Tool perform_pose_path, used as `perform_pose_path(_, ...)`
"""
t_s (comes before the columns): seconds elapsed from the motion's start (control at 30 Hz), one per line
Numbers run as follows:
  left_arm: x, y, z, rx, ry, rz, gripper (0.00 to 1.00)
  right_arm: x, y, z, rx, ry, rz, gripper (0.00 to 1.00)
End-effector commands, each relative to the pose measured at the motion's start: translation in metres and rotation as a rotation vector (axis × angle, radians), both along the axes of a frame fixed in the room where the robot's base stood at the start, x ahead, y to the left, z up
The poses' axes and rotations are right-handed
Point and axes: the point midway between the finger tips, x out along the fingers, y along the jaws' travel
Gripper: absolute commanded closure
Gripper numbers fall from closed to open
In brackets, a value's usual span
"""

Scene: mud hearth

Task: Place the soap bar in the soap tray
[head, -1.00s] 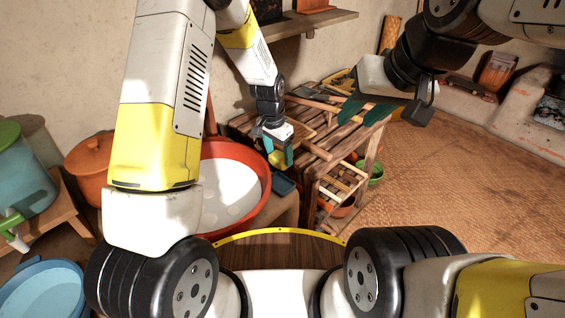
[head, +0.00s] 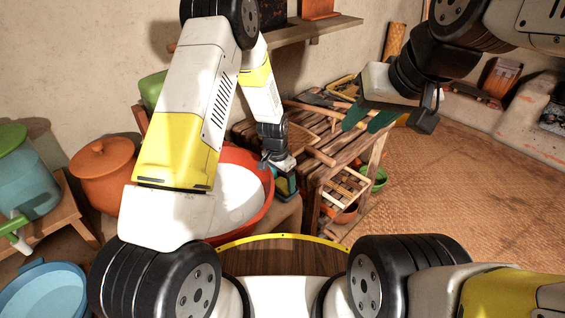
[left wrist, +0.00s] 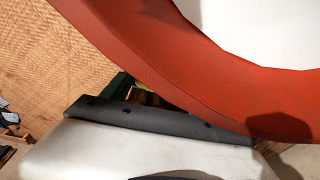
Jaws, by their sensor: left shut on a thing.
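My left gripper (head: 286,188) is low beside the right rim of the orange tub. Its teal fingers are shut on the soap bar. The bar is mostly hidden in the head view; a small yellowish patch, likely the soap bar (left wrist: 146,97), shows beside a dark green finger in the left wrist view. The soap tray, seen earlier as a dark blue piece beside the tub, is now largely hidden behind the left gripper. I cannot tell whether the bar touches it. My right gripper (head: 370,118) is open and empty, raised in front of the wooden rack.
The orange tub (head: 262,205) with white contents stands left of the left gripper; its rim fills much of the left wrist view. The slatted wooden rack (head: 325,172) stands close on the right. The woven floor mat (head: 450,190) is clear.

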Motion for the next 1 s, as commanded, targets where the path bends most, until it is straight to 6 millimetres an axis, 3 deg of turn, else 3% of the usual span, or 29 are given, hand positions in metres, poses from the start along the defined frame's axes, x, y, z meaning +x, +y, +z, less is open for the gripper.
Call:
perform_pose_path(0.07, 0.0, 0.0, -0.003, 0.0, 0.0, 0.0, 0.75, 0.0, 0.0, 0.0, 0.0, 0.0, 0.0, 0.64)
perform_pose_path(0.1, 0.0, 0.0, -0.002, 0.0, 0.0, 0.0, 0.26, 0.0, 0.0, 0.0, 0.0, 0.0, 0.0, 0.64)
perform_pose_path(0.2, 0.0, 0.0, -0.002, 0.0, 0.0, 0.0, 0.1, 0.0, 0.0, 0.0, 0.0, 0.0, 0.0, 0.64)
perform_pose_path(0.5, 0.0, 0.0, -0.001, 0.0, 0.0, 0.0, 0.1, 0.0, 0.0, 0.0, 0.0, 0.0, 0.0, 0.64)
perform_pose_path(0.63, 0.0, 0.001, 0.009, -0.001, -0.002, 0.0, 0.1, 0.0, 0.0, 0.0, 0.0, 0.0, 0.0, 0.64)
perform_pose_path(1.0, -0.008, 0.008, 0.084, -0.001, -0.004, 0.0, 0.1, 0.0, 0.0, 0.0, 0.0, 0.0, 0.0, 0.64)
